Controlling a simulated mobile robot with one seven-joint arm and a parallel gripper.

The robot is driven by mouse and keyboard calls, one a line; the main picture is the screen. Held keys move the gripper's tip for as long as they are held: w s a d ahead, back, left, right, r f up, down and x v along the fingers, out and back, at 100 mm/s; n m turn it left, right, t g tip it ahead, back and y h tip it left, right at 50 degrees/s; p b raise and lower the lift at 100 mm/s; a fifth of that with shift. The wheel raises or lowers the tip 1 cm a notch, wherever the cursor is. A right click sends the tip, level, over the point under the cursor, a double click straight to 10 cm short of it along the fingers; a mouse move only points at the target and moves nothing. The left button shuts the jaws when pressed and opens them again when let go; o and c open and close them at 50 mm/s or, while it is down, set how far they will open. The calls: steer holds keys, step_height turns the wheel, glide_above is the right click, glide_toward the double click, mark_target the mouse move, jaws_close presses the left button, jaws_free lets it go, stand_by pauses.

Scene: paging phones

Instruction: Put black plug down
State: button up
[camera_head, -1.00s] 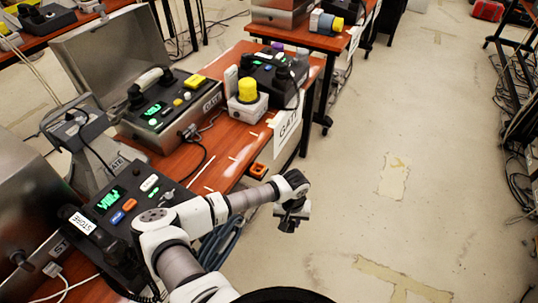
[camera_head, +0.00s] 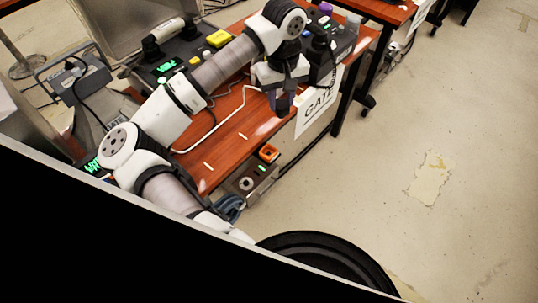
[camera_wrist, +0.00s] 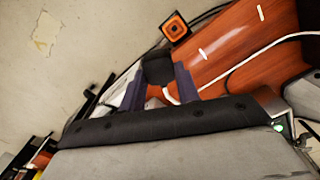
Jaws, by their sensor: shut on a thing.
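My gripper (camera_head: 284,104) is over the right end of the wooden table, close to the front edge and the hanging GATE sign. In the wrist view, its two dark purple fingers (camera_wrist: 160,88) are shut on the black plug (camera_wrist: 158,68), one finger on each side. The plug is a dark rounded block at the fingertips. A white cable runs over the table near the gripper; whether it joins the plug is unclear. In the head view, the gripper hides the plug or blends with it. Whether the plug touches the table cannot be told.
An orange square socket (camera_head: 268,153) sits at the table's front edge and shows in the wrist view (camera_wrist: 176,28). Phone consoles, one with a white handset (camera_head: 164,35), stand behind my arm. The wooden tabletop (camera_head: 228,135) has bare room. Open floor lies to the right.

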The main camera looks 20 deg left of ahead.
step_height(320, 180, up, 5)
steer(key=s+a+n, duration=0.1)
steer(key=s+a, duration=0.2)
steer(key=f+p, duration=0.1)
steer(key=f, duration=0.5)
steer(key=f+p, duration=0.1)
steer(key=f, duration=0.5)
steer(key=f+p, duration=0.1)
steer(key=f, duration=0.6)
steer(key=shift+w+d+f, duration=0.1)
steer(key=shift+w+d, duration=0.05)
steer(key=shift+d, duration=0.1)
steer(key=shift+f, duration=0.25)
steer(key=shift+f+b, duration=0.3)
steer(key=o, duration=1)
steer(key=shift+r, duration=0.1)
steer(key=shift+r+p, duration=0.35)
steer(key=shift+p, duration=0.25)
steer(key=shift+a+r+b, duration=0.1)
steer(key=shift+r+b, duration=0.2)
steer(key=shift+b, duration=0.05)
step_height(320, 180, up, 11)
steer(key=b, duration=0.2)
steer(key=shift+r+b, duration=0.15)
steer(key=shift+b, duration=0.2)
